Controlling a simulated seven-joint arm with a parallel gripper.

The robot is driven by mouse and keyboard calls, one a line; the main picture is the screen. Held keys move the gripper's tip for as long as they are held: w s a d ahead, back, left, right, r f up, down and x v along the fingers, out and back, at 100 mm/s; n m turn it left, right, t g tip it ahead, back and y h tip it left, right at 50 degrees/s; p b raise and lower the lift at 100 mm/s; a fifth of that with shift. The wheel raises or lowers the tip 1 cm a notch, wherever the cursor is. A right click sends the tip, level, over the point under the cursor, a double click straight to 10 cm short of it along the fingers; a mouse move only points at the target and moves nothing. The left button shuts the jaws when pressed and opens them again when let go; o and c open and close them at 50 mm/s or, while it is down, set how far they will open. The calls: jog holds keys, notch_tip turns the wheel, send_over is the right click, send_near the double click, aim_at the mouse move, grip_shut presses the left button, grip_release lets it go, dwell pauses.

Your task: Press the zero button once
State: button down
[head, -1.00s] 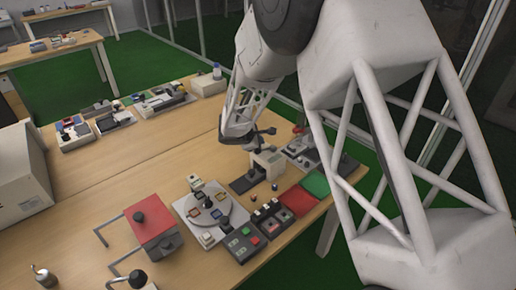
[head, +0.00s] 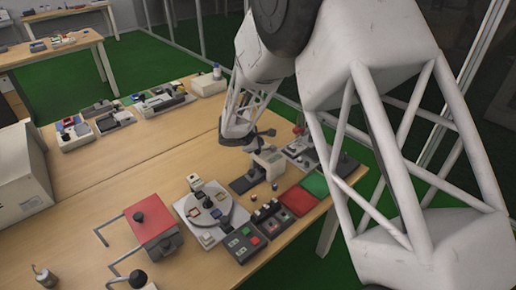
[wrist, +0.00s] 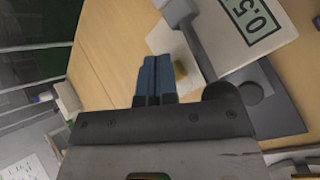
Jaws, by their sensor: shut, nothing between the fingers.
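A pale instrument (head: 268,161) stands on a dark base plate (head: 243,184) near the table's right side. In the head view my arm hides part of this area.
Red (head: 297,201) and green (head: 315,184) pads lie in front of the instrument. A button panel (head: 245,243) and a round turntable device (head: 219,213) stand nearer. A red box (head: 152,222) is to the left. The table's middle left is clear.

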jog(key=shift+d+f, duration=0.1)
jog(key=shift+f, duration=0.2)
dwell(0.5)
jog(key=shift+w+r, duration=0.1)
jog(key=shift+r, duration=0.1)
jog(key=shift+d+r, duration=0.1)
jog(key=shift+r, duration=0.5)
jog(key=shift+r, duration=0.15)
jog(key=shift+r, duration=2.4)
